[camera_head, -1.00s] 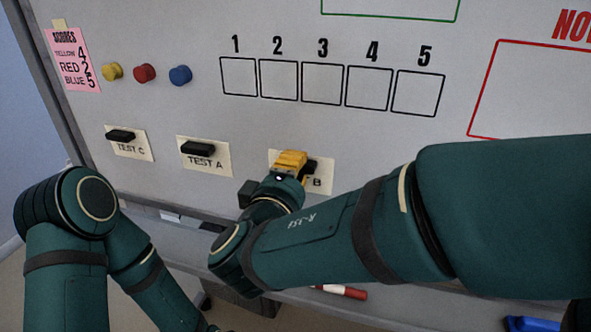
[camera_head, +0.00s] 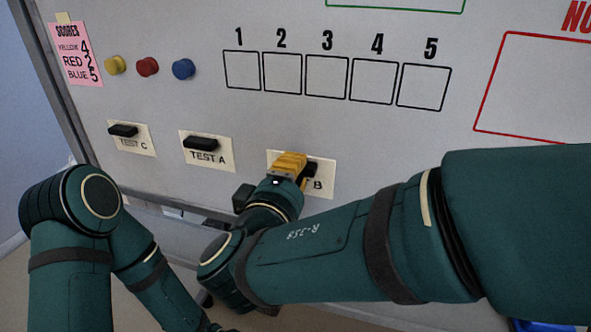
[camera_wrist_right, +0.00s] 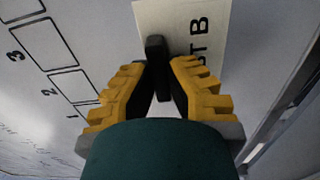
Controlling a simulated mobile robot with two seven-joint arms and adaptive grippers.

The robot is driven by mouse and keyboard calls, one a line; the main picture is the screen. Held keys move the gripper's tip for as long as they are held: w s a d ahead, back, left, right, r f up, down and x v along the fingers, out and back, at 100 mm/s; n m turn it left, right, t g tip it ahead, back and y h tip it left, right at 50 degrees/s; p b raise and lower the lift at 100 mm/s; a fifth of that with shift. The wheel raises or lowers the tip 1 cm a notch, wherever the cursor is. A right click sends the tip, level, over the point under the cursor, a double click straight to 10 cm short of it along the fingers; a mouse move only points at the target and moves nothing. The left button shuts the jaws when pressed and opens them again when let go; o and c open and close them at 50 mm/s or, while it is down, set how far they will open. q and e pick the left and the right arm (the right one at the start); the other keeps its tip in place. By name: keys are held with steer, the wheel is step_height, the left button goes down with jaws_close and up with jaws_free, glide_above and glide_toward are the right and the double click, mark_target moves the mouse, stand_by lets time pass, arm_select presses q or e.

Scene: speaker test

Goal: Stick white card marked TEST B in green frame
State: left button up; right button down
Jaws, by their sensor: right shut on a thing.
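The off-white TEST B card (camera_head: 327,180) is on the whiteboard at the lower middle, with a black grip (camera_head: 312,168) on it. My right gripper (camera_head: 298,172) is at the card with its yellow fingers shut on the black grip; the fingers hide part of the lettering. In the right wrist view, the fingers (camera_wrist_right: 158,85) close around the black grip (camera_wrist_right: 156,50), and the card (camera_wrist_right: 180,18) lies behind it. The green frame (camera_head: 395,9) shows only its lower part at the top edge of the head view. My left gripper is out of view.
The TEST A card (camera_head: 222,160) and TEST C card (camera_head: 140,145) hang left of TEST B. Numbered boxes (camera_head: 325,79), a red frame (camera_head: 490,95), yellow (camera_head: 114,65), red (camera_head: 147,67) and blue (camera_head: 183,69) magnets, and a pink score sheet (camera_head: 72,45) are above.

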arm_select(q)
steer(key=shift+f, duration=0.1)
arm_select(e)
steer(key=shift+s+a, duration=0.1)
steer(key=shift+s, duration=0.15)
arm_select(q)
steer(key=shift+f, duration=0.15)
arm_select(e)
steer(key=shift+s+a, duration=0.1)
steer(key=shift+s, duration=0.2)
arm_select(q)
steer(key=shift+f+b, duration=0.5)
steer(key=shift+b, duration=0.25)
arm_select(e)
steer(key=shift+v, duration=1.7)
steer(key=shift+r, duration=0.1)
